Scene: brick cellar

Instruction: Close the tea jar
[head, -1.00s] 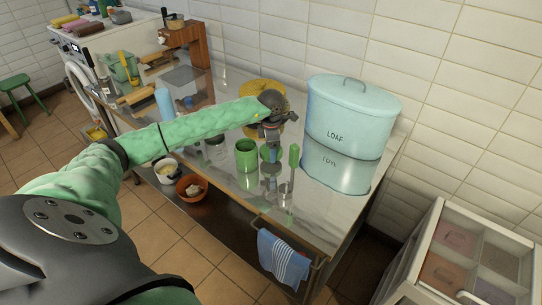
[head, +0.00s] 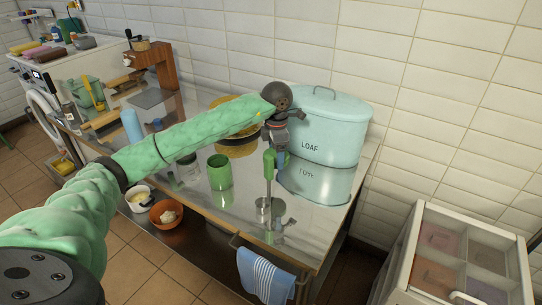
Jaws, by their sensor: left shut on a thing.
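The green jar (head: 220,172) stands upright on the steel worktop, and its top looks open. My left gripper (head: 281,157) is above the worktop, to the right of the jar and apart from it, in front of the bread bin. It is shut on a small green-blue thing, partly hidden behind an upright green handle; I cannot tell clearly whether this is the jar's lid. My right gripper is not in view.
The green-handled tool (head: 268,166) stands on a round steel foot close in front of my left gripper. The pale blue LOAF bin (head: 325,128) is behind. A glass jar (head: 188,168) stands left of the green jar. A yellow round thing (head: 236,145) lies behind it.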

